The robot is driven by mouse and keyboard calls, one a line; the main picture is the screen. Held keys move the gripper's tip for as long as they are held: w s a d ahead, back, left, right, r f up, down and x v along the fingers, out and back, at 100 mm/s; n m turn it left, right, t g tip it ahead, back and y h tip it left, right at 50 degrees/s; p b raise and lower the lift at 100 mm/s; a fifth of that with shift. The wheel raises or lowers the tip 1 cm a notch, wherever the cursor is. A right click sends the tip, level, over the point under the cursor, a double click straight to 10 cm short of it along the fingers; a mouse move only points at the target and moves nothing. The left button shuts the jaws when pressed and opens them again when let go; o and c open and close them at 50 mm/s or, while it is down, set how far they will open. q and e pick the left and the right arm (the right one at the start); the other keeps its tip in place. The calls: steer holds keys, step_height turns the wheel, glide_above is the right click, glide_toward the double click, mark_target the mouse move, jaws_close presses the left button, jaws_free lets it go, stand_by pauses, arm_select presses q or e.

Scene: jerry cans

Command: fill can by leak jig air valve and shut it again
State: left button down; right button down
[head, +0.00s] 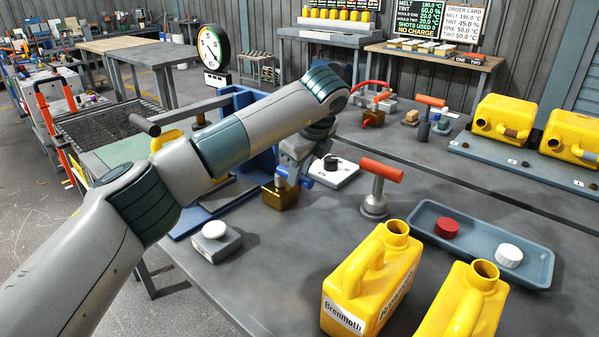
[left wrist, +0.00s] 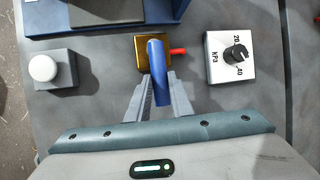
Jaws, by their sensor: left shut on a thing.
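My left gripper (head: 300,172) is shut on the blue lever (head: 296,178) of a brass air valve block (head: 279,197). In the left wrist view, the gripper's fingers (left wrist: 160,92) lie on both sides of the blue lever (left wrist: 156,72), with the brass block (left wrist: 150,42) just beyond. A short red piece sticks out to the block's right. The blue leak jig (head: 236,103) stands behind my arm. A yellow can (head: 164,139) shows partly there; my arm hides most of it. A white kPa dial box (head: 333,174) stands beside the valve. My right gripper is not in view.
A white button on a grey box (head: 215,241) stands in front of the jig. An orange-handled tool (head: 375,190), a blue tray (head: 480,236) with red and white caps, and two open yellow cans (head: 372,275) stand to the right.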

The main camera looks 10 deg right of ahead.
arm_select(q)
steer(key=shift+w+r, duration=0.1)
steer(key=shift+r, duration=0.1)
steer(key=c, duration=1.6)
jaws_free()
steer(key=shift+o, duration=0.2)
steer(key=shift+f, duration=0.1)
steer(key=v, duration=1.7)
steer(key=shift+s+b, duration=0.25)
steer(key=shift+b, duration=0.2)
